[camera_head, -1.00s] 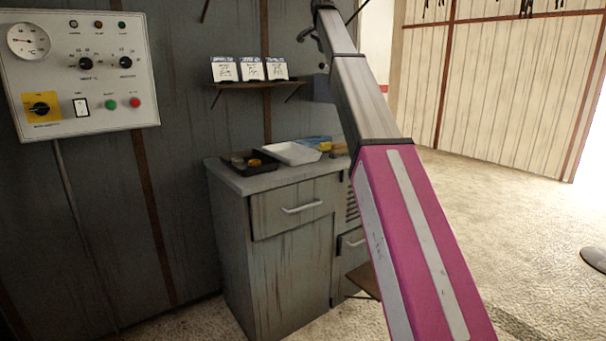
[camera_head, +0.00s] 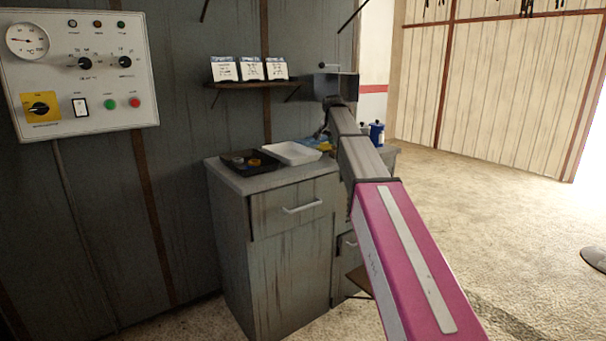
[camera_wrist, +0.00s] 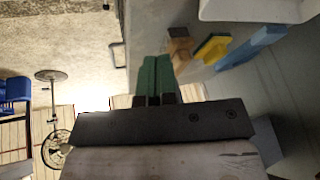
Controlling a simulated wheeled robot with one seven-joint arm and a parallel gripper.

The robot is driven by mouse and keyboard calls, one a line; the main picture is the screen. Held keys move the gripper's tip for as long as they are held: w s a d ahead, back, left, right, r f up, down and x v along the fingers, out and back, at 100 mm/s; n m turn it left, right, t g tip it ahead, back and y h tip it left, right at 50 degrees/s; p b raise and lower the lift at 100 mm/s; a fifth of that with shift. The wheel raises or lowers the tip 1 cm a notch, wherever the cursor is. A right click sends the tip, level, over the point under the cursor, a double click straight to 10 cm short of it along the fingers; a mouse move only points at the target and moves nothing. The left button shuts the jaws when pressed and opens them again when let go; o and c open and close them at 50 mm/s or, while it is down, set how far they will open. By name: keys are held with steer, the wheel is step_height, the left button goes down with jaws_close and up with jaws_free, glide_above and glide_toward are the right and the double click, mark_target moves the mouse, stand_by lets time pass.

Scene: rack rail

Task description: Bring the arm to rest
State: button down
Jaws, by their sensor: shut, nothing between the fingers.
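Beside the fingertips in that view lie a brown wooden block (camera_wrist: 180,45), a yellow thing (camera_wrist: 212,48) and a blue thing (camera_wrist: 250,45). I cannot tell how high the fingers are above the counter.
The grey cabinet (camera_head: 262,182) bears a black tray (camera_head: 238,170) with small round items and a white tray (camera_head: 291,152). A blue container (camera_head: 377,134) stands right of my arm. A shelf (camera_head: 252,85) holds three cards. A control panel (camera_head: 80,72) hangs left.

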steer(key=s+d+f+n+g, duration=0.1)
steer(key=s+f, duration=0.4)
steer(key=f, duration=0.4)
steer(key=s+d+f+n+g, duration=0.1)
steer(key=s+d+f, duration=0.1)
steer(key=s+f, duration=0.5)
steer(key=s+d+f+n+g, duration=0.1)
steer(key=s+f+n, duration=0.1)
steer(key=s+f, duration=1.2)
steer(key=s+d+f+n+g+y, duration=0.1)
steer(key=s+d+f+n+g, duration=0.1)
steer(key=s+f, duration=1.2)
steer(key=s, duration=0.2)
steer(key=shift+s+d+n, duration=0.2)
steer(key=shift+s+n, duration=0.1)
steer(key=shift+a+f, duration=0.1)
